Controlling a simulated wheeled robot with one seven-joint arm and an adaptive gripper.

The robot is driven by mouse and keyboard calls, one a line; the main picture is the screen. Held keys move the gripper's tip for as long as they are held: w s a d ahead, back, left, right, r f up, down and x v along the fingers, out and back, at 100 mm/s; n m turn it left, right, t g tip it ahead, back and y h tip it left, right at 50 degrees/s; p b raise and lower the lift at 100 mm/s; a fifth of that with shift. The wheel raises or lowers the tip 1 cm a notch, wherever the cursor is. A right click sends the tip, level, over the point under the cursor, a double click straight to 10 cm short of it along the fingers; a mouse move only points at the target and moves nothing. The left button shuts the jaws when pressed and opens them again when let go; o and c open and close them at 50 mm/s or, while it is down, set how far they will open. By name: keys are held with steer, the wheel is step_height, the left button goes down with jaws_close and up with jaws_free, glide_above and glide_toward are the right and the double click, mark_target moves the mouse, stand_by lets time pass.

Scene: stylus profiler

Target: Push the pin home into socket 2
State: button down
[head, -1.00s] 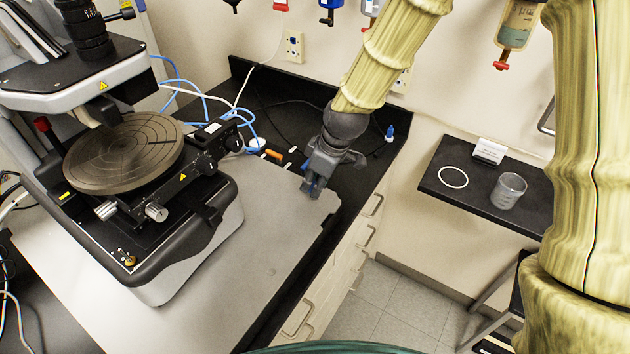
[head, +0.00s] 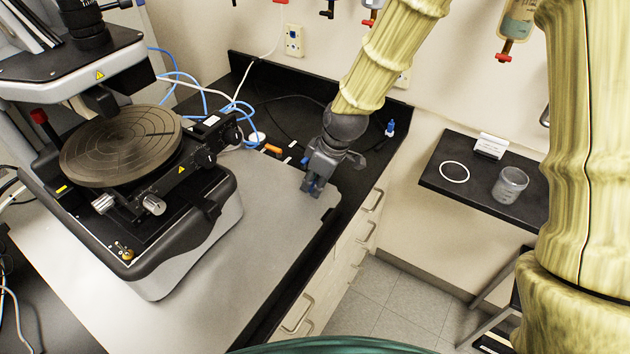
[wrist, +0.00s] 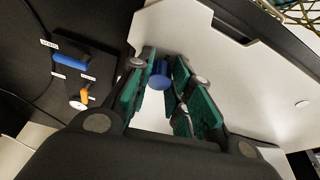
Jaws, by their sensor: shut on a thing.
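My gripper (head: 313,187) is above the right part of the grey mat, pointing down. In the wrist view its green-padded fingers (wrist: 165,82) are shut on a blue cylindrical pin (wrist: 160,74), whose round end shows between them. A dark socket block (wrist: 72,78) lies to the left in the wrist view, apart from the held pin. It carries a blue piece (wrist: 71,61), an orange piece (wrist: 85,96) and small white labels. The labels are too small to read, so I cannot tell which is socket 2. In the head view the orange piece (head: 272,150) shows left of my gripper.
The instrument with a round dark stage (head: 122,145) fills the left. The grey mat (head: 250,235) is bare in front of it. Blue cables (head: 205,98) lie behind. A dark shelf (head: 450,183) at right holds a white ring and a clear beaker (head: 509,185).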

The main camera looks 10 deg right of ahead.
steer(key=c, duration=1.2)
jaws_free()
steer(key=shift+c, duration=0.5)
steer(key=shift+r+p, duration=2.65)
steer(key=shift+r, duration=0.9)
